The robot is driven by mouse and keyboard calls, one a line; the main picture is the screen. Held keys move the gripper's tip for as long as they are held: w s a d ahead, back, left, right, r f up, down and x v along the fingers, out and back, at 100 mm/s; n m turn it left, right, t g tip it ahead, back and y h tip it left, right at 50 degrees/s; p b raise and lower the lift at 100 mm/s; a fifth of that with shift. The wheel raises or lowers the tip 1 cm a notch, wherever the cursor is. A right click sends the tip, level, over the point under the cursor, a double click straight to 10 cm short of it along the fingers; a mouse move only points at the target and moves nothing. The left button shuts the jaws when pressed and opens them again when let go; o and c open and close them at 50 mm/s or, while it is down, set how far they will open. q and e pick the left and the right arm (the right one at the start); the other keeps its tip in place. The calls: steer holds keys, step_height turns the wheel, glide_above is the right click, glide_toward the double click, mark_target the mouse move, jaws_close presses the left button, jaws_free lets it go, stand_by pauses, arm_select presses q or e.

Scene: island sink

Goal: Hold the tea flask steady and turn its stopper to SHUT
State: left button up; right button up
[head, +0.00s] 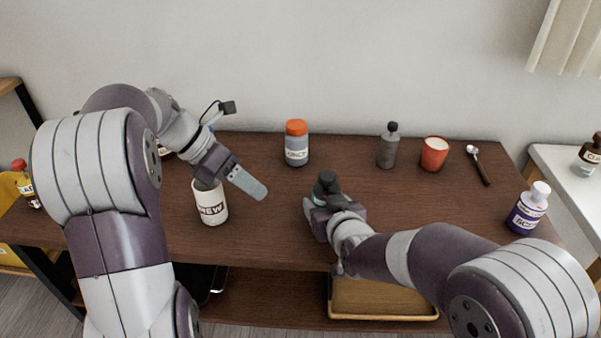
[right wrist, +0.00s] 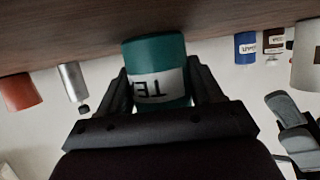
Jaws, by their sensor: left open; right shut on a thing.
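The tea flask (head: 327,184) stands on the table at the middle front, its dark top showing in the head view. In the right wrist view it is a teal cylinder (right wrist: 155,52) with a white label reading "TE", seen upside down. My right gripper (head: 318,204) is shut on the flask's body, a finger on each side. The stopper's marking is too small to read in the head view, and the gripper hides the flask's top in the right wrist view. My left gripper (head: 232,184) is open and empty, over the white mug, left of and apart from the flask.
The white mug (head: 210,206) marked "REW" stands under my left gripper. A purple bottle (head: 527,209) stands right. Table between mug and flask is clear.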

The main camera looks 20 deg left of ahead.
arm_select(q)
steer(key=w+m+h, duration=0.2)
steer(key=h, duration=0.1)
steer(key=m+t+h, duration=0.1)
steer(key=m+h, duration=0.1)
steer(key=m, duration=0.4)
glide_toward(323, 174)
steer(key=x, duration=0.9)
steer(key=shift+d+f, duration=0.1)
steer(key=shift+c, duration=0.4)
steer(key=c, duration=0.7)
